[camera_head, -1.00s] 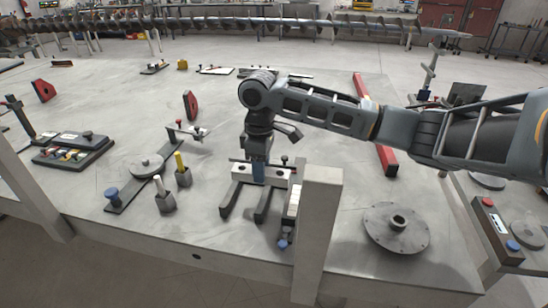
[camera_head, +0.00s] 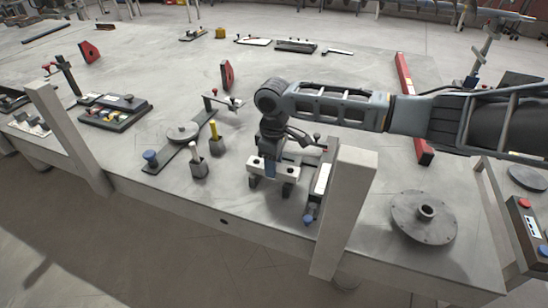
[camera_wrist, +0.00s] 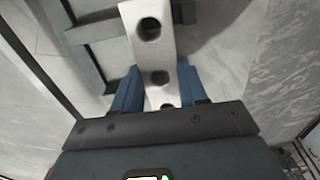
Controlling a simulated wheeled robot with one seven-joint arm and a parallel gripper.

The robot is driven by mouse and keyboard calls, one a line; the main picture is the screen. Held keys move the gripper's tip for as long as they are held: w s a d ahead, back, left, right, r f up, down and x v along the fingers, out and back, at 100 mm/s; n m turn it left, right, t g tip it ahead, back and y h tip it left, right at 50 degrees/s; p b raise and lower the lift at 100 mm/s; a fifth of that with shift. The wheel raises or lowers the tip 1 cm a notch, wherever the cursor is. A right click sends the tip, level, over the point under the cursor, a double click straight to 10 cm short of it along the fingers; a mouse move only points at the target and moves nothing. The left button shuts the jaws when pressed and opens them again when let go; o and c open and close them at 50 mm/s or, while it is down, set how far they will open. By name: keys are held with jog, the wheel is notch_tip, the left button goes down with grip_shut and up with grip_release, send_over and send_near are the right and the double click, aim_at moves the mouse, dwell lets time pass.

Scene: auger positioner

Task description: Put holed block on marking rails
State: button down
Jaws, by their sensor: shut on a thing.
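The holed block (camera_head: 289,173) is a pale bar with dark round holes. In the wrist view the holed block (camera_wrist: 152,50) runs up and down between my blue fingertips. My gripper (camera_head: 270,168) is shut on it near its middle, pointing down; it also shows in the wrist view (camera_wrist: 158,90). The marking rails (camera_head: 285,190) are dark bars whose front ends show below the block in the head view. In the wrist view the rails (camera_wrist: 88,48) lie to the upper left, beside the block. I cannot tell whether the block touches them.
A pale post (camera_head: 345,210) stands close right of the block. A narrow fixture with a blue knob (camera_head: 309,220) lies between them. Two small holders with a white pin (camera_head: 197,160) and a yellow pin (camera_head: 215,140) stand left. A flanged disc (camera_head: 424,216) lies right.

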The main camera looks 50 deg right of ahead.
jog(key=c, duration=1.1)
grip_release()
jog(key=shift+f, duration=0.15)
jog(key=o, duration=0.5)
notch_tip(320, 180, up, 12)
jog(key=b, duration=0.1)
jog(key=shift+r, duration=0.2)
